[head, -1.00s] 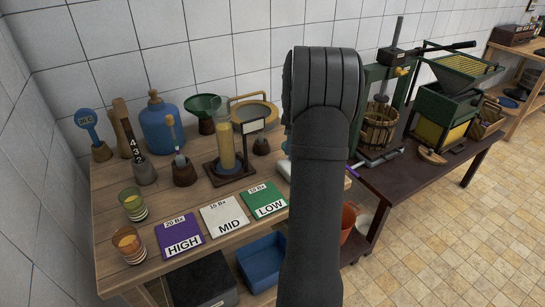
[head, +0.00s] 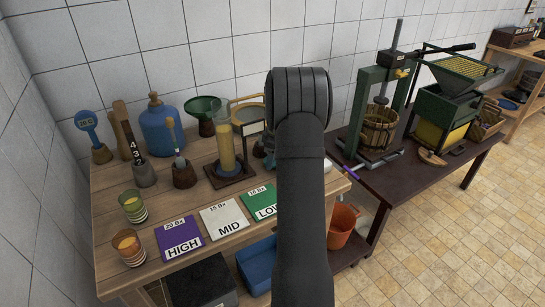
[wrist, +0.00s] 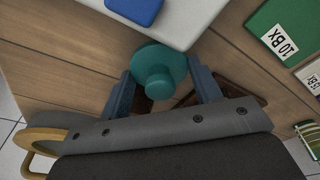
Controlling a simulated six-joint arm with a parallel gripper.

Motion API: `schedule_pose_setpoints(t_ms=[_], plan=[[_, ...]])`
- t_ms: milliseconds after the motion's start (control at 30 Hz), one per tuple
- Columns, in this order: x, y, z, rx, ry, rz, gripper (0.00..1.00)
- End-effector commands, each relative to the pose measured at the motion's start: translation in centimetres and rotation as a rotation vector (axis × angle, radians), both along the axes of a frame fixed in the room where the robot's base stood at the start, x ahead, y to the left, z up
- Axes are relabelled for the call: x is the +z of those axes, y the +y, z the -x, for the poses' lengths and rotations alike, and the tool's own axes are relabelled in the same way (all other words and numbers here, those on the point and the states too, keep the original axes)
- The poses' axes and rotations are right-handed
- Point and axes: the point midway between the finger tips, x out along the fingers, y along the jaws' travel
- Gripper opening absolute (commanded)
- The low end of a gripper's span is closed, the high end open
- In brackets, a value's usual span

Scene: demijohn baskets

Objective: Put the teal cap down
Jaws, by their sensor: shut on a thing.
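The teal cap (wrist: 157,68) is round with a smaller knob, and it sits between the two fingers of my gripper (wrist: 162,88) in the wrist view. My gripper is shut on it. The cap is beside the edge of a white board or tray, over the wooden table (wrist: 60,72); I cannot tell whether it touches the wood.
A white tray (wrist: 190,12) with a blue item (wrist: 135,8) lies close to the cap. The green LOW card (head: 262,200), white MID card (head: 224,218) and purple HIGH card (head: 180,237) lie along the front. A glass cylinder (head: 226,150) stands behind them.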

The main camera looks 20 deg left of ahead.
Motion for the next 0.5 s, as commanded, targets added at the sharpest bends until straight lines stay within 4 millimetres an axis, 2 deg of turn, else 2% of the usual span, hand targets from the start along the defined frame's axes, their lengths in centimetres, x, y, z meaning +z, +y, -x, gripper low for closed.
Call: schedule_pose_setpoints(t_ms=[133,167,267,500], plan=[[-0.31,-0.01,0.01,0.000,0.001,0.000,0.36],[-0.34,-0.01,0.01,0.000,0.001,0.000,0.60],[-0.28,-0.01,0.01,0.000,0.000,0.000,0.80],[-0.27,-0.01,0.00,0.000,0.000,0.000,0.80]])
